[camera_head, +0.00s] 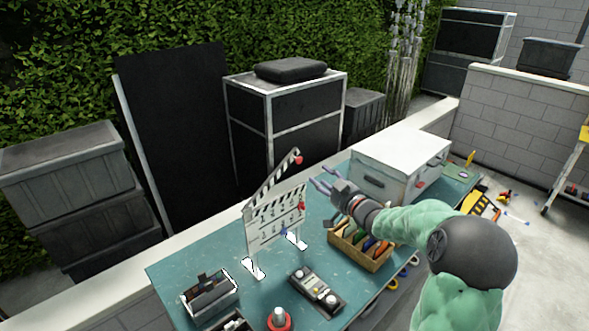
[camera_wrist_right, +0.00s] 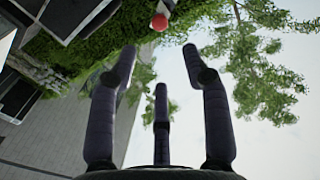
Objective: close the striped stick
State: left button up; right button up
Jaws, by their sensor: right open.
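The clapperboard (camera_head: 276,216) stands upright on the teal table, held by white feet. Its striped stick (camera_head: 271,181) is raised at an angle, with a red ball (camera_head: 298,160) at its upper right end. My right gripper (camera_head: 322,184) is open and empty, just right of the clapperboard and below the ball's height in the picture. In the right wrist view its three dark fingers (camera_wrist_right: 160,85) are spread, and the red ball (camera_wrist_right: 159,22) shows beyond the fingertips, apart from them. My left gripper is not in view.
A wooden box of colourful tools (camera_head: 360,246) sits below my right forearm. A white-topped case (camera_head: 402,160) stands behind it. A black control box (camera_head: 316,290), a small tray (camera_head: 209,296) and a red-based object (camera_head: 279,319) occupy the table front. Open air surrounds the raised stick.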

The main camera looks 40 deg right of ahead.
jog(key=w, duration=1.1)
jog(key=shift+w+d+f, duration=0.15)
jog(key=shift+w+d, duration=0.05)
jog(key=shift+d, duration=0.25)
grip_shut()
